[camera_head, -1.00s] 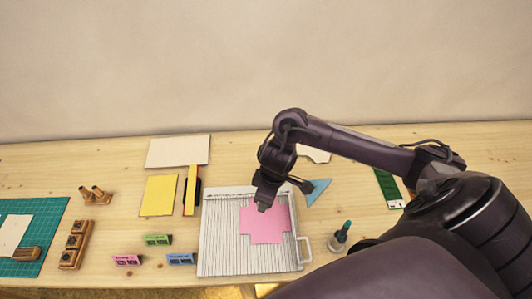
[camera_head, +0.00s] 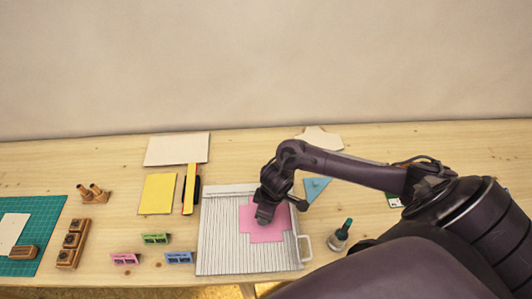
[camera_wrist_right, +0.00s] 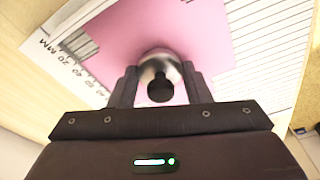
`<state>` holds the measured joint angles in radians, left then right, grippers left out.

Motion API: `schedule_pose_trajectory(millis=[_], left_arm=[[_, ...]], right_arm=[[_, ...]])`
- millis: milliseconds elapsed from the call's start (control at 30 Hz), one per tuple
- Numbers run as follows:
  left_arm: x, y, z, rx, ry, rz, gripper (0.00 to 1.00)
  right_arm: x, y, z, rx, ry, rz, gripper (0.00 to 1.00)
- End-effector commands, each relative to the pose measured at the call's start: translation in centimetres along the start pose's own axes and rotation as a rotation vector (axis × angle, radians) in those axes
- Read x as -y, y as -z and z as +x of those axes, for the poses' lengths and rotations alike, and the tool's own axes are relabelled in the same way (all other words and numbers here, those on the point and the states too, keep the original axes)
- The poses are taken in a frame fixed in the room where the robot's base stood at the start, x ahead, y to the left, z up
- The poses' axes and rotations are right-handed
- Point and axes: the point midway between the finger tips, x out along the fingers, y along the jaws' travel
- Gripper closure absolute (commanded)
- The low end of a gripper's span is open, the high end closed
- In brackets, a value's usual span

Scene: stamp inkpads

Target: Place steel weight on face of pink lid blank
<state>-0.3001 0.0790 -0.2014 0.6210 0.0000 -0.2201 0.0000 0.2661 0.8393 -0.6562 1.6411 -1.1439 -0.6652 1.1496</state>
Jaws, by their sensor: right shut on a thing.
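The pink lid blank (camera_head: 262,237) is a flat cross-shaped sheet lying on the white ridged scoring board (camera_head: 218,235). It also shows in the right wrist view (camera_wrist_right: 205,30). My right gripper (camera_wrist_right: 161,85) is shut on the steel weight (camera_wrist_right: 156,66), a round shiny metal piece with a black knob. The gripper (camera_head: 264,218) is over the pink blank in the head view and hides part of it. The weight is over the pink face, low down; I cannot tell whether it touches. My left gripper is not in view.
Yellow sheets (camera_head: 158,194), small colored inkpads (camera_head: 155,238) and wooden stamps (camera_head: 73,243) are to the left.

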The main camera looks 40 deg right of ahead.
Motion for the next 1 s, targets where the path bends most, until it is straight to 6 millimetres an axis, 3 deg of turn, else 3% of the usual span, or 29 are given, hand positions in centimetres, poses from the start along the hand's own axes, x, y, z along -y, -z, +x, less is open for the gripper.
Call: schedule_pose_trajectory(millis=[67, 100, 267, 533, 667, 1000], left_arm=[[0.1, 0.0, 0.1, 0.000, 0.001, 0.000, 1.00], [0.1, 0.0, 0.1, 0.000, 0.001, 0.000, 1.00], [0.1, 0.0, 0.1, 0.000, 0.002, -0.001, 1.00], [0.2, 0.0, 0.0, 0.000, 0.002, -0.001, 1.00], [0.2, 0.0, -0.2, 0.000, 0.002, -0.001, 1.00], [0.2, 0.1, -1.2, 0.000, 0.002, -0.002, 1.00]], right_arm=[[0.0, 0.0, 0.2, -0.001, 0.000, 0.001, 0.87], [0.0, 0.0, 0.3, 0.000, 0.000, 0.000, 0.54], [0.0, 0.0, 0.2, 0.000, 0.000, 0.000, 0.34], [0.0, 0.0, 0.1, 0.000, 0.000, 0.000, 0.34], [0.0, 0.1, -0.9, -0.002, -0.001, -0.001, 0.34], [-0.1, 0.2, -8.0, -0.004, -0.001, -0.003, 0.34]])
